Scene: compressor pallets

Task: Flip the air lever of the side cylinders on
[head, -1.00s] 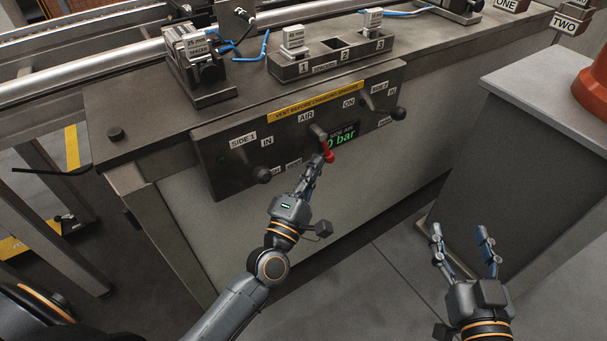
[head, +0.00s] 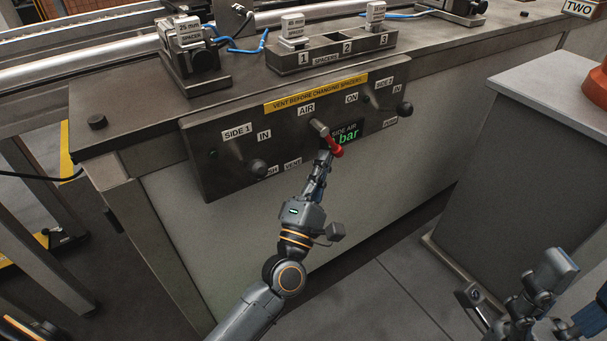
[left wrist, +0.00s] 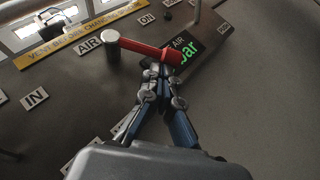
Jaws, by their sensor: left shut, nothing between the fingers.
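The air lever (head: 335,149) has a red handle on a metal pivot under the AIR label. In the head view its handle points down and right, across the green display (head: 348,138); the word "bar" shows, the digits are hidden. My left gripper (head: 325,158) is shut and empty, its fingertips at the handle's left and lower side. In the left wrist view the fingertips (left wrist: 157,75) are close below the red handle (left wrist: 150,50); I cannot tell whether they touch. My right gripper (head: 530,305) is low at the right, partly cut off, its finger spacing unclear.
A grey cabinet (head: 520,140) stands at right; open floor lies between.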

